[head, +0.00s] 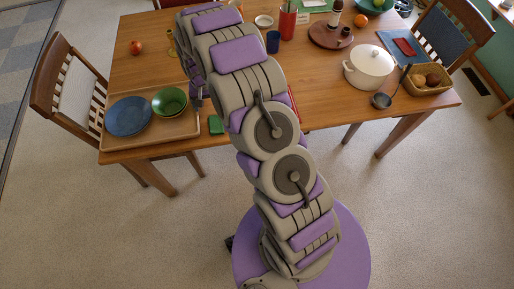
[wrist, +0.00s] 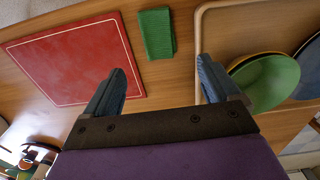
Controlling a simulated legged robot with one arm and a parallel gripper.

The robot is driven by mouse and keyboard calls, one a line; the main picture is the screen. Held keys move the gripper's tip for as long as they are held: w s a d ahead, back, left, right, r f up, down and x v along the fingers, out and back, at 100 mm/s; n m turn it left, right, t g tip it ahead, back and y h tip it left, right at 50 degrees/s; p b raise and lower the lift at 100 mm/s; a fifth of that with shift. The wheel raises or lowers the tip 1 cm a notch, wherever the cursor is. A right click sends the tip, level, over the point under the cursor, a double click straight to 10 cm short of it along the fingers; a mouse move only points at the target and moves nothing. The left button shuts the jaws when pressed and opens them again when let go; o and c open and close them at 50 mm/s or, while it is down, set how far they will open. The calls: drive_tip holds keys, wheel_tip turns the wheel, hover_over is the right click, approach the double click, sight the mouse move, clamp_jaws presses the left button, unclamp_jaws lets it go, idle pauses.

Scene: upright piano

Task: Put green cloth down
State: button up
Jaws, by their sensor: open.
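The green cloth (wrist: 157,33) lies folded on the wooden table in the wrist view, between a red board and a tray. In the head view the cloth (head: 215,124) shows as a small green patch near the table's front edge, just right of the tray. My gripper (wrist: 160,80) is open in the wrist view, its two blue-grey fingers spread wide with nothing between them. The cloth lies apart from the fingers, beyond their tips. In the head view my arm hides the gripper's fingertips and part of the table.
A wooden tray (head: 184,127) holds a blue plate (head: 128,115) and green bowls (head: 169,101). The red board (wrist: 70,62) lies left of the cloth in the wrist view. Chairs flank the table.

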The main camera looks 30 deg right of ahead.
drive_tip(key=s+r+n, duration=0.2)
drive_tip(key=s+r, duration=1.5)
drive_tip(key=r, duration=0.2)
drive_tip(key=s+r, duration=0.3)
drive_tip(key=s, duration=0.9)
drive_tip(key=s+r+n+g, duration=0.1)
drive_tip(key=s+r, duration=0.3)
drive_tip(key=s, duration=0.9)
drive_tip(key=shift+s+g, duration=0.3)
drive_tip(key=shift+a, duration=0.1)
drive_tip(key=shift+o, duration=0.3)
